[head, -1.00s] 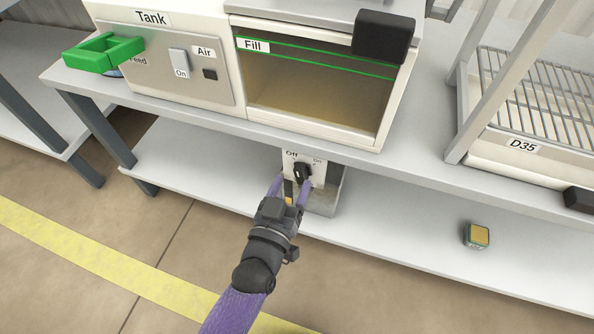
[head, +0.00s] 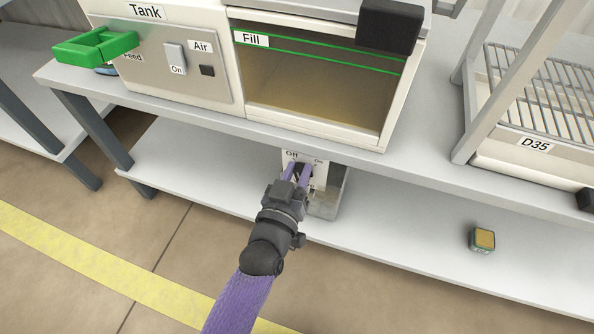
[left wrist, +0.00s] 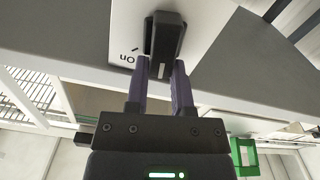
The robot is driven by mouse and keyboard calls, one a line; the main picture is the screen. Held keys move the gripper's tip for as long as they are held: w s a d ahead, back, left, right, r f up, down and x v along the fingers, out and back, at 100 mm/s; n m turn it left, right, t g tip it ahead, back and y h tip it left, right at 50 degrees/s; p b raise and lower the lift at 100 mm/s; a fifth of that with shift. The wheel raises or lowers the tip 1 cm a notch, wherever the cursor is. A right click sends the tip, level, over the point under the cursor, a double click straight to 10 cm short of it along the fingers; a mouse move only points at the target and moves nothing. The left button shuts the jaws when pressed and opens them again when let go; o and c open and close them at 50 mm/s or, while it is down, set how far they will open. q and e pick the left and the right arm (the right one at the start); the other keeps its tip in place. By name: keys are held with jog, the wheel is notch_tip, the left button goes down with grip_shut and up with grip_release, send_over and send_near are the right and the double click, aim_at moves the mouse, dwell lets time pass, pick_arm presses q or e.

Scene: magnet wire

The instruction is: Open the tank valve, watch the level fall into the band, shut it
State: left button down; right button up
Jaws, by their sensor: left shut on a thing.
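The tank (head: 165,55) stands on the bench, with a window (head: 315,85) marked Fill and two green lines across its upper part. The window interior is brownish; I cannot make out a clear liquid level. Under the bench edge is a white plate (head: 318,175) marked Off and On, with a black knob that shows in the left wrist view (left wrist: 165,38). My left gripper (head: 298,170) is shut on this knob, a finger on each side, and largely hides it in the head view. Its turned position is unclear. My right gripper is not in view.
A black block (head: 390,25) is at the window's upper right. A small yellow-topped block (head: 482,239) lies on the lower shelf.

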pick_arm(q)
jog(key=shift+n, duration=0.3)
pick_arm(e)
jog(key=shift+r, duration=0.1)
pick_arm(q)
jog(key=shift+a, duration=0.1)
jog(key=n, duration=0.1)
jog(key=n+p, duration=0.1)
jog(key=shift+a+f+n, duration=0.1)
jog(key=shift+a+n, duration=0.1)
jog(key=shift+n, duration=0.1)
jog(key=shift+w+a+f+n, duration=0.1)
jog(key=shift+a+f+n, duration=0.05)
jog(key=shift+n, duration=0.7)
jog(key=shift+w+a+f+n, duration=0.1)
jog(key=shift+n, duration=0.75)
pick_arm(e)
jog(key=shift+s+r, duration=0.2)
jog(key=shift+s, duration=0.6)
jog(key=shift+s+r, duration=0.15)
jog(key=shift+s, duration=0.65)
pick_arm(q)
jog(key=shift+c, duration=2.4)
grip_release()
